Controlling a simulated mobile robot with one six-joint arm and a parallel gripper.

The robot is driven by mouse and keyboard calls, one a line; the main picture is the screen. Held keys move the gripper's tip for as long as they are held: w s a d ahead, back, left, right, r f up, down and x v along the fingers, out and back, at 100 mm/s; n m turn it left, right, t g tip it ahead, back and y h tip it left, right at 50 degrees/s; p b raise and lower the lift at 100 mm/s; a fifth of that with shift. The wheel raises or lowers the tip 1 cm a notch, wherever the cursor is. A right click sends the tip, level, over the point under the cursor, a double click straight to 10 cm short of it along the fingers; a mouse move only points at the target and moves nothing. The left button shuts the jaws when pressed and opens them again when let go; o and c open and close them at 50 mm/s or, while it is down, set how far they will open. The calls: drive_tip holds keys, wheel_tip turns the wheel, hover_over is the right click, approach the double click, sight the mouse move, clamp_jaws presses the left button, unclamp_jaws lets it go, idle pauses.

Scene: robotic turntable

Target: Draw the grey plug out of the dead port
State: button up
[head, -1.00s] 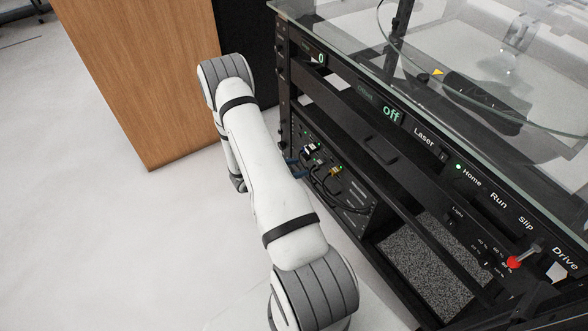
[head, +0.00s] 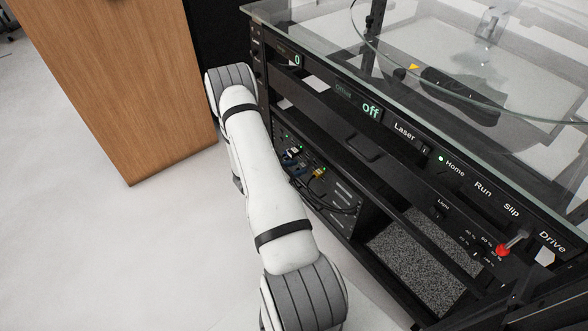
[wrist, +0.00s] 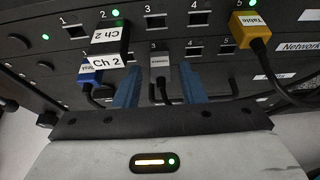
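The grey plug (wrist: 160,67), with a small white label, sits in the lower-row port marked 3 in the wrist view. Its dark cable hangs down between my fingers. No lit light shows beside it. My gripper (wrist: 159,88) is open, with one blue finger on each side of the plug and a visible gap on both sides. The fingertips appear level with the plug's lower part; the exact depth is hard to tell. In the head view my arm hides most of the gripper.
A black plug marked Ch 2 (wrist: 112,42) and a blue plug (wrist: 89,74) are close on the left. A yellow plug marked Table (wrist: 254,27) is at upper right, its cable running down. The port panel (head: 335,190) sits low in the black rack; a wooden cabinet (head: 115,85) stands left.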

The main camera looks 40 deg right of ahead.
clamp_jaws()
drive_tip(key=shift+a, duration=0.15)
drive_tip(key=shift+w+a, duration=0.15)
drive_tip(key=shift+a, duration=0.8)
drive_tip(key=shift+w+a, duration=0.1)
drive_tip(key=shift+a, duration=0.85)
drive_tip(key=shift+r, duration=0.1)
